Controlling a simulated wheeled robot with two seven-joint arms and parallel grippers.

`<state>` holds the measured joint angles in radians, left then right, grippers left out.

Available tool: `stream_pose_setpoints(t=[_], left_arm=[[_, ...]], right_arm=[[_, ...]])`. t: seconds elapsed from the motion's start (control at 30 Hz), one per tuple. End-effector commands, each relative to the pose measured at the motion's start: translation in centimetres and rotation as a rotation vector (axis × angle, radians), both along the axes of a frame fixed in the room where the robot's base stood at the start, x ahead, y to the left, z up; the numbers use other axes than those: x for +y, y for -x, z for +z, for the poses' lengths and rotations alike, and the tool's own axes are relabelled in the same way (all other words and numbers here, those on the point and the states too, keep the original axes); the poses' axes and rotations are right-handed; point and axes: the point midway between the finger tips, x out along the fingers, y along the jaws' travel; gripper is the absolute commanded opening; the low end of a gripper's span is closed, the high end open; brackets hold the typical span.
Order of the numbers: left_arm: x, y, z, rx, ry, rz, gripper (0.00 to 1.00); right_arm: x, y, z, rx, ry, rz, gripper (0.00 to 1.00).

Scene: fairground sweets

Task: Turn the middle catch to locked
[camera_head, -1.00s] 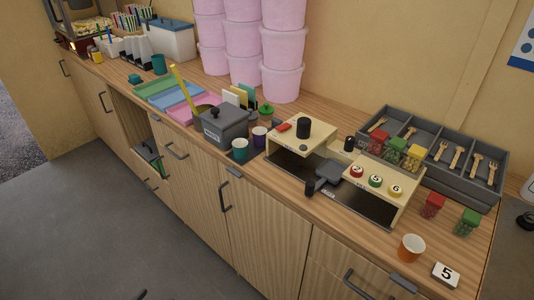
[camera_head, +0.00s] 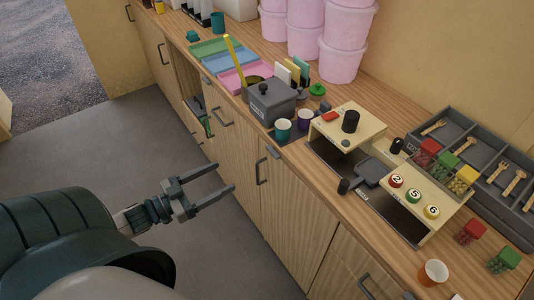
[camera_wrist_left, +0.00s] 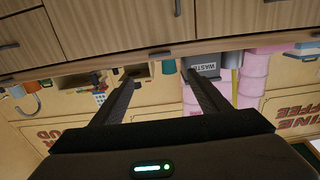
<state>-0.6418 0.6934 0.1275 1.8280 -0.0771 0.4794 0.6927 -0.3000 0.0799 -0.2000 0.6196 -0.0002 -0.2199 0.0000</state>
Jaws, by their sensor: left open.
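Small grey catches sit along the front edge of the wooden counter, above the cabinet doors. The middle catch (camera_head: 273,151) is below and in front of the two cups; its setting is too small to read. Another catch (camera_head: 207,82) is farther left. My left gripper (camera_head: 224,178) is open and empty, out in front of the cabinet doors, left of the middle catch and apart from it. Its two fingers also show in the left wrist view (camera_wrist_left: 160,82), with nothing between them. My right gripper is out of view.
Bar handles (camera_head: 261,168) stick out from the doors near the gripper. On the counter are a grey lidded pot (camera_head: 270,104) with a ladle, a teal cup (camera_head: 283,130), a purple cup (camera_head: 305,119) and an orange cup (camera_head: 432,273). The floor (camera_head: 110,140) is clear.

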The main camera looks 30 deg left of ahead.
Motion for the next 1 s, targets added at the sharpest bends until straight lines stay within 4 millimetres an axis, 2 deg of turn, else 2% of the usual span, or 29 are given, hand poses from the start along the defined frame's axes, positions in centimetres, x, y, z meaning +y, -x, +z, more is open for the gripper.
stream_pose_setpoints(t=[0.37,1.0], left_arm=[[-1.1,-2.8,0.2,-0.002,0.001,0.0,0.69],[-4.6,-11.1,0.3,-0.002,0.0,0.001,0.69]], right_arm=[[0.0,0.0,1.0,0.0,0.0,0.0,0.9],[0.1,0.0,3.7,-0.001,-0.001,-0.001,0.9]])
